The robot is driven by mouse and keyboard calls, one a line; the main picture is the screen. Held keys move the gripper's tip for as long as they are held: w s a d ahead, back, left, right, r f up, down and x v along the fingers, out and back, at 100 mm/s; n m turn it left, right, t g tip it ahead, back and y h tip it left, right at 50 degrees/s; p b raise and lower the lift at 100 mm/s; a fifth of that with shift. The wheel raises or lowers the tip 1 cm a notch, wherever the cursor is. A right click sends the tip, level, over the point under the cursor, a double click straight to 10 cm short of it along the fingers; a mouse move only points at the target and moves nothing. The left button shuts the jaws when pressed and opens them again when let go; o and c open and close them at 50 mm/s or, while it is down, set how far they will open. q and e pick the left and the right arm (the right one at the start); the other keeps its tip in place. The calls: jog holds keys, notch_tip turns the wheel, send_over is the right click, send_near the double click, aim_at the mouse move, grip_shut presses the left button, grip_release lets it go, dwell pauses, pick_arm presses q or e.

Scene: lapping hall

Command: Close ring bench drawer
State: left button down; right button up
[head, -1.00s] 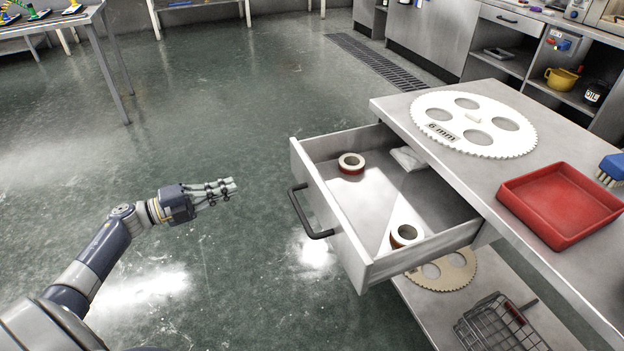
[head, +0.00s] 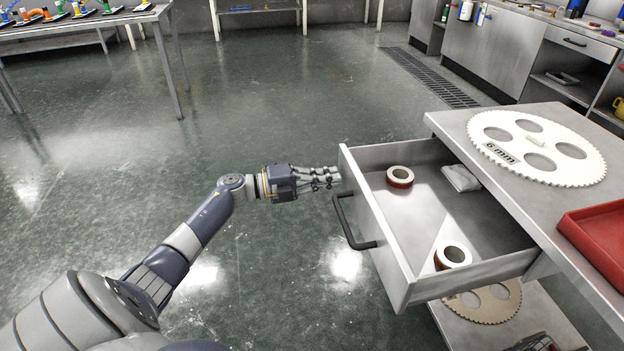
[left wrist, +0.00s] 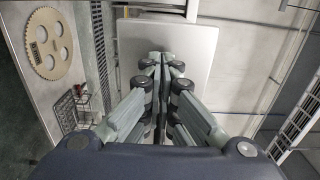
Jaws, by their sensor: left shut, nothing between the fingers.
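The ring bench drawer (head: 396,250) is pulled out to the left from under the bench top (head: 455,125) in the head view. Its dark bar handle (head: 347,222) is on the front panel. Inside lie two tape rolls (head: 400,177) and a folded pale cloth (head: 461,178). My left gripper (head: 338,177) is shut and empty, close to the upper left of the drawer front, by the handle's far end; I cannot tell if it touches. In the left wrist view its closed fingers (left wrist: 162,60) point toward a pale panel (left wrist: 190,40), seemingly the drawer front. My right gripper does not show.
On the bench top lie a large toothed white ring (head: 536,146) marked 6 mm and a red tray (head: 598,240). A lower shelf holds another toothed ring (head: 485,302). The floor (head: 290,110) left of the drawer is clear.

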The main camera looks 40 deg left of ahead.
pick_arm(q)
jog(key=shift+w+d, duration=0.25)
jog(key=shift+w, duration=0.05)
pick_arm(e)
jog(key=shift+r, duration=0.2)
